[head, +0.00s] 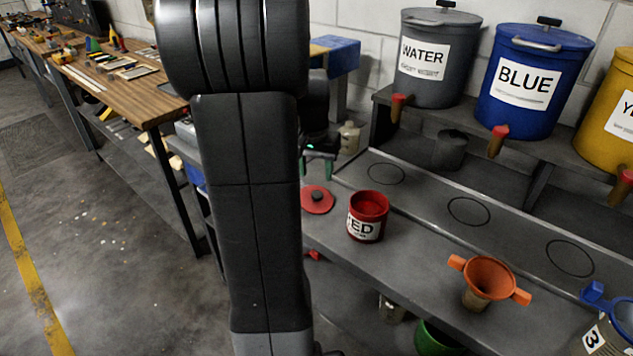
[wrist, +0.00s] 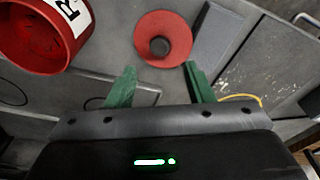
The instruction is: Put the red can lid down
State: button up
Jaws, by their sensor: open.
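The red can lid (head: 318,200) is a flat red disc with a dark knob. It lies on the grey bench top just left of the open red can (head: 367,222). In the wrist view the lid (wrist: 163,38) is ahead of my fingertips, with its knob (wrist: 159,46) roughly centred between them. My gripper (wrist: 158,72) has its two green fingers spread apart with nothing between them. In the head view my gripper (head: 318,165) is above and behind the lid, partly hidden by my arm. The red can (wrist: 42,32) shows at the wrist view's upper left.
An orange funnel (head: 487,279) stands on the bench to the right. Grey WATER (head: 435,60), BLUE (head: 530,75) and yellow (head: 612,120) drums stand on the raised shelf, their spigots jutting out. Marked circles (head: 469,211) on the ledge are empty. A wooden workbench (head: 120,90) is at left.

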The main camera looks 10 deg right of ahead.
aim_at(317, 193)
notch_tip(317, 193, up, 6)
jog(key=shift+s+a, duration=0.25)
jog(key=shift+s, duration=0.2)
dwell(0.8)
jog(key=f, duration=0.4)
jog(key=w+f, duration=0.1)
jog(key=f, duration=0.3)
jog(key=d+f, duration=0.1)
jog(key=f, duration=0.3)
jog(key=shift+w, duration=0.3)
jog(key=shift+w+r, duration=0.1)
jog(key=shift+r, duration=1.6)
